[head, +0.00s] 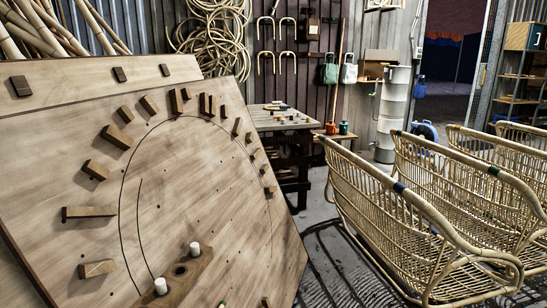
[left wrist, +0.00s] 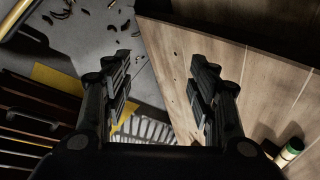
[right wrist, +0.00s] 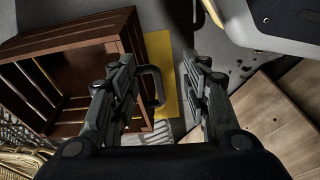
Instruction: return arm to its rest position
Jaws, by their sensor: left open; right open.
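Neither of my grippers nor my arms shows in the head view. My left gripper (left wrist: 165,78) is open in the left wrist view, with nothing between its fingers; it hangs beside the edge of a wooden board (left wrist: 270,85), with floor behind it. My right gripper (right wrist: 162,80) is open and empty in the right wrist view. A dark slatted wooden crate (right wrist: 75,60) with a metal handle is behind its left finger. The large tilted bending board (head: 185,150), with wooden blocks and a drawn curve, fills the left of the head view.
Two white-topped pegs (head: 160,286) stand low on the board. Rattan chair frames (head: 430,200) stand at the right. A workbench (head: 283,118) is behind, and rattan coils (head: 212,40) hang on the wall. Yellow floor marking (right wrist: 162,75) lies beside the crate.

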